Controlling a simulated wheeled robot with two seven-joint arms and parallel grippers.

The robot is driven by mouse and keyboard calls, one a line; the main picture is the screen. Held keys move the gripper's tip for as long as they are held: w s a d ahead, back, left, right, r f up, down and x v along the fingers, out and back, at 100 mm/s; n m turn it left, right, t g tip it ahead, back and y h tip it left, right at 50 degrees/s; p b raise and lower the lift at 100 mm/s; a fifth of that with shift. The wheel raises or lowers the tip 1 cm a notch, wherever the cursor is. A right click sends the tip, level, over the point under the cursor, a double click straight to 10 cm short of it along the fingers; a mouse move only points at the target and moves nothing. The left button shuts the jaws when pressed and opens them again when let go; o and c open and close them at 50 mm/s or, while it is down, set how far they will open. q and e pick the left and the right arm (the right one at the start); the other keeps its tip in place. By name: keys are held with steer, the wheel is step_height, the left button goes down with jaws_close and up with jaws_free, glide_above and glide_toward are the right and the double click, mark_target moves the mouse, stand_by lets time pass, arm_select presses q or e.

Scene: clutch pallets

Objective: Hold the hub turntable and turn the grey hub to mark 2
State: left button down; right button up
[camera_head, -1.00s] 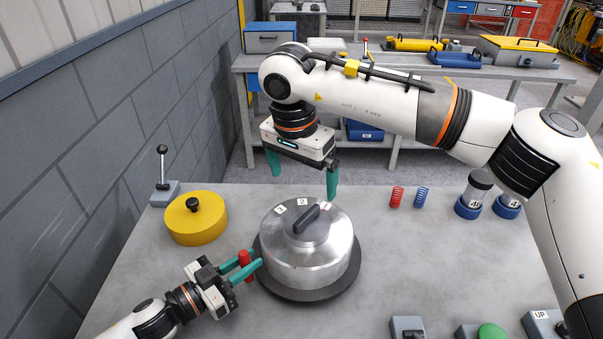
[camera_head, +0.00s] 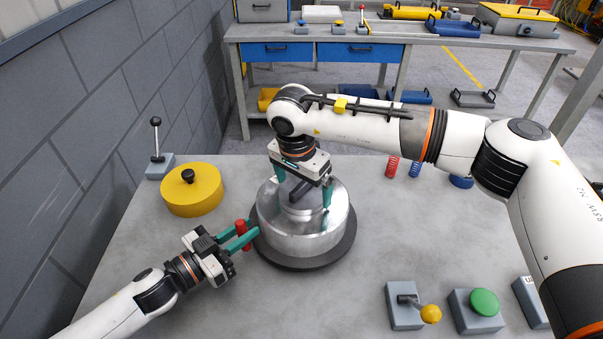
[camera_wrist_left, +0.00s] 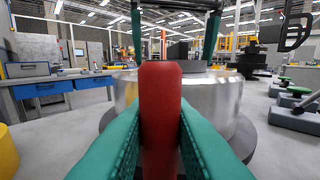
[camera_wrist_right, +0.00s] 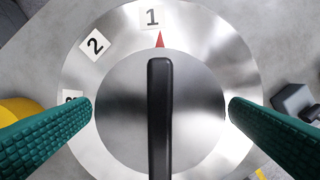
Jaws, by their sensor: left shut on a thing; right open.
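The grey hub (camera_head: 318,236) is a round metal drum on a dark turntable (camera_head: 290,265). Its raised top (camera_wrist_right: 115,125) carries a black bar handle (camera_wrist_right: 160,115), and a red pointer (camera_wrist_right: 160,40) lines up with mark 1 (camera_wrist_right: 152,18). Mark 2 (camera_wrist_right: 95,43) is to the left of mark 1, and a third label is partly hidden by a finger. My left gripper (camera_head: 243,237) is shut on the red post (camera_wrist_left: 160,110) at the turntable's left edge. My right gripper (camera_head: 303,185) is open above the hub, its fingers on either side of the raised top.
A yellow round lid (camera_head: 192,192) and a lever box (camera_head: 159,170) stand at the left. A yellow-knobbed lever (camera_head: 430,314) and a green button box (camera_head: 484,303) are at the front right. Red and blue springs (camera_head: 392,167) stand behind. The table left of these controls is clear.

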mark_target(304, 198)
steer(key=shift+f, duration=0.1)
steer(key=c, duration=1.1)
steer(key=n, duration=0.4)
steer(key=shift+y, duration=0.3)
steer(key=n, duration=0.4)
steer(key=shift+n+y, duration=0.3)
steer(key=shift+n, duration=0.1)
steer(key=o, duration=1.1)
step_height(304, 198, up, 12)
steer(key=s, duration=0.1)
steer(key=shift+s, duration=0.35)
steer(key=shift+d, duration=0.1)
arm_select(q)
steer(key=c, duration=1.2)
jaws_free()
